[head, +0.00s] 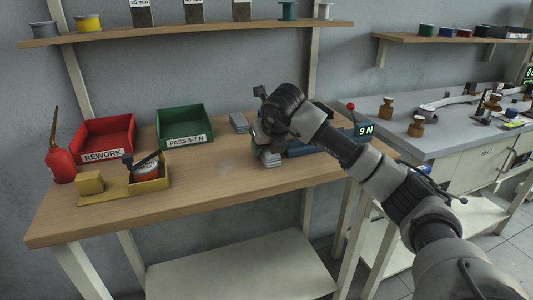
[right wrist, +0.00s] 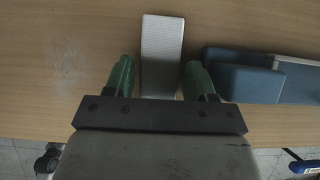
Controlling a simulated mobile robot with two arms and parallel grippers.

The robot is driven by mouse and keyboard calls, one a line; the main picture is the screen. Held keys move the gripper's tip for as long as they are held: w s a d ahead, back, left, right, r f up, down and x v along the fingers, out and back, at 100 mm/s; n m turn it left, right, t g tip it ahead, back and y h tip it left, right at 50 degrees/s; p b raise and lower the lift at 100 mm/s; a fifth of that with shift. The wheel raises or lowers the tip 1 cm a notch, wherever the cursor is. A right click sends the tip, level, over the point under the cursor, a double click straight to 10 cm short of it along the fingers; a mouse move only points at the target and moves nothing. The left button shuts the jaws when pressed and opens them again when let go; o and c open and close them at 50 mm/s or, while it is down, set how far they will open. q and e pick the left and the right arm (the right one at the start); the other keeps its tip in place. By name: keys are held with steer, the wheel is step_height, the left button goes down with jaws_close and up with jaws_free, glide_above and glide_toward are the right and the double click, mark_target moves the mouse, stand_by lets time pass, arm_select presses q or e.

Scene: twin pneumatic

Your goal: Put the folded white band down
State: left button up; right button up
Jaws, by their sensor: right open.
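The folded white band (right wrist: 162,45) lies on the wooden bench, a pale flat strip between my right gripper's green fingertips in the right wrist view. My right gripper (right wrist: 160,76) is open, with a gap on each side of the band. In the head view my right gripper (head: 266,142) is low over the bench, and the pale band (head: 270,159) shows just below it, partly hidden by the hand. My left gripper is not in view.
A blue fixture (right wrist: 235,80) lies just right of the band; a "9 N" display (head: 364,130) stands at its right end. Grey folded pieces (head: 239,122) lie behind. Red (head: 103,136) and green (head: 182,124) bins stand left. Bare wood lies front left.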

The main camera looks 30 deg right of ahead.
steer(key=shift+w+f, duration=0.15)
steer(key=shift+f, duration=0.2)
steer(key=shift+c, duration=0.4)
steer(key=c, duration=0.7)
steer(key=shift+r, duration=0.15)
